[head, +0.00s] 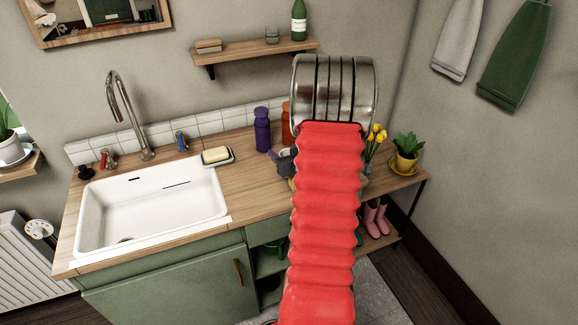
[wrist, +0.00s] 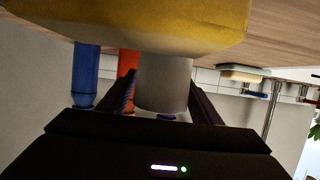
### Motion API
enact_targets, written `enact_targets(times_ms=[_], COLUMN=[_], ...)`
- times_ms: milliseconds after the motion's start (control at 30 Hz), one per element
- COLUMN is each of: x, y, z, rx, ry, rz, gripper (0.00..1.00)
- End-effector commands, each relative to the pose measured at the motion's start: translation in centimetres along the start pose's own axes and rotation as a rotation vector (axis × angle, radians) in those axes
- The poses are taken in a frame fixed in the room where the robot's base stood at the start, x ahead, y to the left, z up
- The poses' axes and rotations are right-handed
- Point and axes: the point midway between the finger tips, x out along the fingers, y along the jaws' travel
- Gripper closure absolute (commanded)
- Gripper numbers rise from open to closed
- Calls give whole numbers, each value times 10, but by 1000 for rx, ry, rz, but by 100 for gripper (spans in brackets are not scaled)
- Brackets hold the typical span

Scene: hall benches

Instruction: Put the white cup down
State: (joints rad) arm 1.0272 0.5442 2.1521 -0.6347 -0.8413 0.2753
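The white cup (wrist: 163,84) is a plain pale cylinder in the wrist view, which is upside down. My gripper (wrist: 162,76) has one dark finger on each side of it, and both appear to touch it. Part of the cup is covered by a large yellow rounded thing close to the camera. In the head view my red-sleeved arm hides most of the gripper; a pale bit of the cup (head: 285,152) shows beside its dark body. I cannot tell whether the cup touches the wooden counter (head: 243,185).
A purple bottle (head: 262,130) and an orange bottle (head: 286,122) stand near the wall. A soap dish (head: 217,157) lies beside the white sink (head: 100,215). A yellow potted plant (head: 405,160) is at the right. The yellow thing (wrist: 150,25) is unclear. Counter in front of the soap dish is bare.

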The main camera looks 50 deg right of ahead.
Motion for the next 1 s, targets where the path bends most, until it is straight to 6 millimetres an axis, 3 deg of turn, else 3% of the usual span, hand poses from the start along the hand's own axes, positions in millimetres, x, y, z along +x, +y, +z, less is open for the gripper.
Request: enact_targets(times_ms=[500,767,1000], x=[0,0,-6], y=[0,0,-1], z=[0,-2,-19], rx=[0,0,-2], ry=[0,1,3], rz=[0,-1,-1], gripper=[78,79,79])
